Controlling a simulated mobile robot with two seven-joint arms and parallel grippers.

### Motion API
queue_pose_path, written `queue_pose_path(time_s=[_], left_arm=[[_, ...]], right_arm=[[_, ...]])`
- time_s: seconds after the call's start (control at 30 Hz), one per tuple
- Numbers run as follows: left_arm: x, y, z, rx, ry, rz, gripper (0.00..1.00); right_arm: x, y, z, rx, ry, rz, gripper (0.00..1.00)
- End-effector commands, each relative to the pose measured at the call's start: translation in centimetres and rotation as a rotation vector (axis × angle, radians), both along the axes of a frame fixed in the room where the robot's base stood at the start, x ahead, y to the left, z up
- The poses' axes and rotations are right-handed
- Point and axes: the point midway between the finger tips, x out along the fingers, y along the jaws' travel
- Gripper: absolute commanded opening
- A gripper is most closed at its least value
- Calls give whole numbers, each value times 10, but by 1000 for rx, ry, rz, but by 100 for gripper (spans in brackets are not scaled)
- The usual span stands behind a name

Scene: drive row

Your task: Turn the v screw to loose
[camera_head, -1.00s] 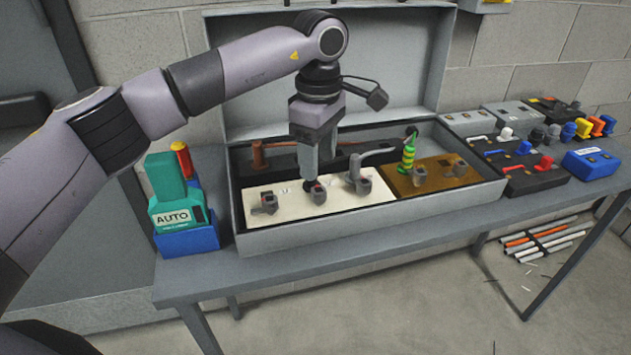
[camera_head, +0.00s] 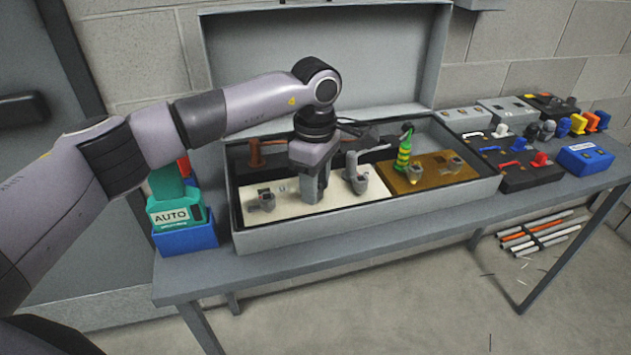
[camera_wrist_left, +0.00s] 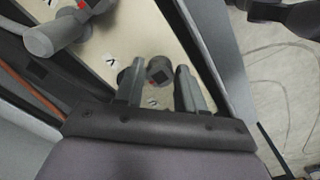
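A cream terminal plate (camera_head: 285,213) lies in the open grey box and carries grey screw terminals. The left terminal (camera_head: 262,202) and the right terminal (camera_head: 357,181) show in the head view; the middle one is largely hidden by my gripper. My left gripper (camera_head: 313,199) points down over the middle terminal. In the left wrist view, its two fingers (camera_wrist_left: 160,80) stand apart on either side of a grey terminal with a dark square socket (camera_wrist_left: 160,71). A black letter mark, seemingly a V (camera_wrist_left: 110,61), is beside it. I cannot tell whether the fingers touch the terminal. My right gripper is not seen.
A brown plate (camera_head: 425,182) with more terminals and a green-yellow striped piece (camera_head: 404,152) lies to the right. A teal AUTO device (camera_head: 175,206) sits in a blue holder at the left. Several switch boxes crowd the right end of the bench.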

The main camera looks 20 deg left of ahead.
Motion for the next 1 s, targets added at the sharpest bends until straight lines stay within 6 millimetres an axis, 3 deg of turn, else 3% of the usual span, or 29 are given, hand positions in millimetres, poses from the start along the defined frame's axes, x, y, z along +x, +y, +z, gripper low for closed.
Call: queue_pose_path(time_s=[0.43, 1.0], left_arm=[[0, 0, 0, -1, 3, 111, 8], [0, -1, 0, -2, 1, 620, 8]], right_arm=[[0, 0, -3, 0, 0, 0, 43], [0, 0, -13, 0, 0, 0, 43]])
